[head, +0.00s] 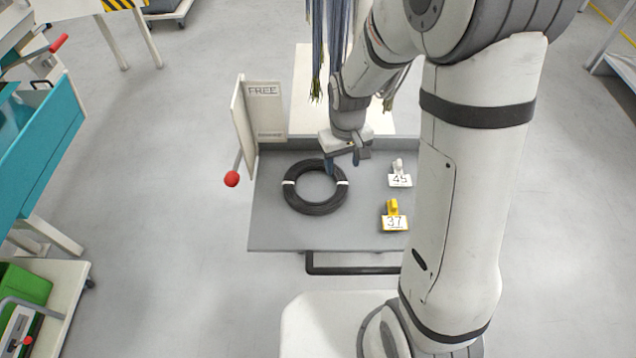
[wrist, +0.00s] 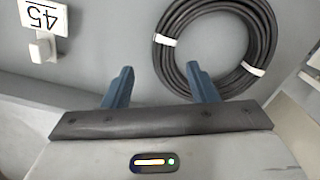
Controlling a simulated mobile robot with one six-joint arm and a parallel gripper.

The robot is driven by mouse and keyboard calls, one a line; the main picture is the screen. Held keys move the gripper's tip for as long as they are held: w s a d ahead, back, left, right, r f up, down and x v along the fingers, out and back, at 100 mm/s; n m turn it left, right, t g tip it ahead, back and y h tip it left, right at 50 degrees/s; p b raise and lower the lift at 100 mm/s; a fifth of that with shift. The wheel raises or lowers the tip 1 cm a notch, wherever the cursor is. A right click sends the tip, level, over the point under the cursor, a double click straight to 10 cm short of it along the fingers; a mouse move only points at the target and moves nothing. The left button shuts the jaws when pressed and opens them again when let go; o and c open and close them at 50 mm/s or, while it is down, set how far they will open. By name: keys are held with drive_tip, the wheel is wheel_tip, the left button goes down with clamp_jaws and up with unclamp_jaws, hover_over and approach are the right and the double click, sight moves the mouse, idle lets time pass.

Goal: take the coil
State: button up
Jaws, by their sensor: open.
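The coil (head: 297,200) is a black ring of cable bound with white ties. It lies flat on a grey tray surface (head: 270,232), left of the middle. In the wrist view the coil (wrist: 263,45) is at the upper right. My gripper (head: 344,163) is open and stands above the coil's far right edge.
A white tag marked 45 (head: 400,180) and a yellow one marked 37 (head: 394,222) stand right of the coil. A FREE panel (head: 265,108) and a red ball knob (head: 232,179) are at the left. Cables (head: 328,45) hang behind. The tray's front left is clear.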

sight(340, 174)
drive_tip(key=f, duration=0.4)
drive_tip(key=shift+s+a, duration=0.1)
drive_tip(key=shift+a, duration=0.15)
drive_tip(key=shift+c, duration=0.3)
clamp_jaws()
